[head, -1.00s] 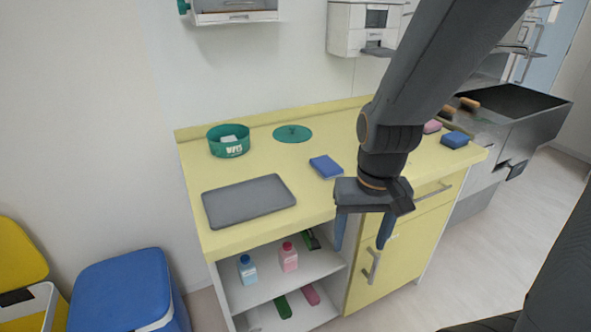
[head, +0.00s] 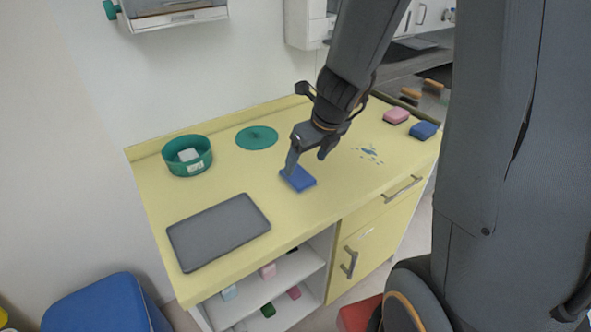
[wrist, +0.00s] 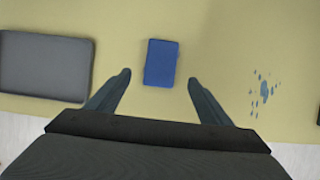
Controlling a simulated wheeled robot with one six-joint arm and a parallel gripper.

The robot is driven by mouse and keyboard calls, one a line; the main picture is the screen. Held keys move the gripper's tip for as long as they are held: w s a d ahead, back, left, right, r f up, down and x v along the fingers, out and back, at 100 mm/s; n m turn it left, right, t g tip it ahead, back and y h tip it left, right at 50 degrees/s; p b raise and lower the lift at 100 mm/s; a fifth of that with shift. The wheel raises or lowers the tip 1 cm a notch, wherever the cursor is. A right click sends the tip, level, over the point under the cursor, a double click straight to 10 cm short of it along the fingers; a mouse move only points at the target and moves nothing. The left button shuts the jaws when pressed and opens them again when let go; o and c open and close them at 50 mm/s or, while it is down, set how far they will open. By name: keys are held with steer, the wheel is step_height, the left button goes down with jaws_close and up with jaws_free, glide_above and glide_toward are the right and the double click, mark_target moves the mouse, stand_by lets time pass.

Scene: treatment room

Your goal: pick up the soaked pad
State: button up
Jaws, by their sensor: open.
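A flat blue pad (head: 299,180) lies on the yellow counter, in front of the green disc. It also shows in the wrist view (wrist: 160,63), centred ahead of my fingers. My gripper (head: 306,163) is open and empty, pointing down just above and beside the pad. In the wrist view the two fingertips (wrist: 159,78) stand apart on either side of the pad's near end. I cannot tell by look which pad is soaked.
A grey tray (head: 218,231) lies at the left front of the yellow counter (head: 255,182). A green bowl (head: 187,165) with a white item and a flat green disc (head: 257,137) are behind. Blue splashes (head: 371,153) mark the counter right of my gripper.

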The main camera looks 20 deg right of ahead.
mark_target(297, 175)
steer(key=b+x, duration=0.1)
steer(key=x, duration=0.1)
steer(key=shift+w+a+f, duration=0.15)
steer(key=shift+f, duration=0.15)
steer(key=b+x, duration=0.1)
steer(key=x, duration=0.1)
steer(key=b+x, duration=0.1)
steer(key=x, duration=0.1)
steer(key=shift+w, duration=0.4)
steer(key=shift+w+f+b, duration=0.15)
steer(key=shift+f+b, duration=0.15)
steer(key=shift+b, duration=0.2)
steer(key=shift+f, duration=0.15)
steer(key=c, duration=1.2)
